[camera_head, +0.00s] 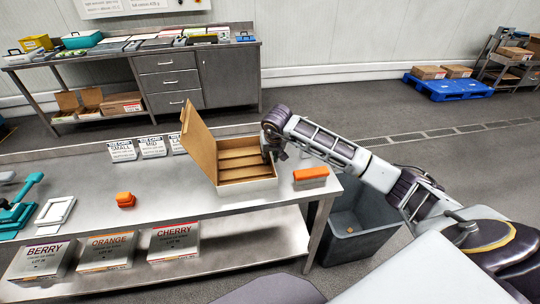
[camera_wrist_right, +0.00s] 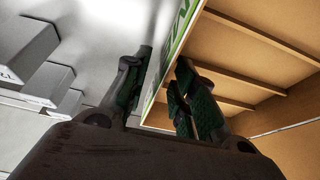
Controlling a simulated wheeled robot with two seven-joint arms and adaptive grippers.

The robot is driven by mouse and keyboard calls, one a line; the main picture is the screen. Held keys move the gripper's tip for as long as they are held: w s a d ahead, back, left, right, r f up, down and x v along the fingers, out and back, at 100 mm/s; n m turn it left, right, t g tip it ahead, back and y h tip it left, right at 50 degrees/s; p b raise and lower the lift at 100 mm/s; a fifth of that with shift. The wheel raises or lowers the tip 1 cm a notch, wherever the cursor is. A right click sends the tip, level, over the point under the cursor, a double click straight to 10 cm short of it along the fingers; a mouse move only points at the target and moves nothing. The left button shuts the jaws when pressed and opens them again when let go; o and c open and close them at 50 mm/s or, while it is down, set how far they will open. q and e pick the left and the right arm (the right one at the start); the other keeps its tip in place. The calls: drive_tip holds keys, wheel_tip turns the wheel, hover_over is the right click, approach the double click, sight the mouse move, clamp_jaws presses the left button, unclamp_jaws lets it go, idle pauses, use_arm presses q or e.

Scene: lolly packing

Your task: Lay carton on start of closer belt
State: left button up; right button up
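The carton (camera_head: 247,187) is a brown cardboard box on the steel table, with its lid raised on the left and dividers running across inside. My right gripper (camera_head: 268,148) is at the carton's right wall. In the right wrist view, the right gripper (camera_wrist_right: 165,85) has its two fingers apart, one outside and one inside the carton wall (camera_wrist_right: 178,45). A gap shows between the outer finger and the wall. The carton's inside (camera_wrist_right: 250,60) looks empty where visible. I cannot make out a closer belt. My left gripper is not in view.
An orange-topped block (camera_head: 311,178) lies right of the carton, and a small orange item (camera_head: 125,200) lies to the left. Teal equipment (camera_head: 20,205) stands at the far left. A grey bin (camera_head: 355,225) is beyond the table's right end. Label cards (camera_head: 153,146) stand behind.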

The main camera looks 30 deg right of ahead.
drive_tip(key=shift+r, duration=0.1)
drive_tip(key=v, duration=1.2)
drive_tip(key=shift+s, duration=0.1)
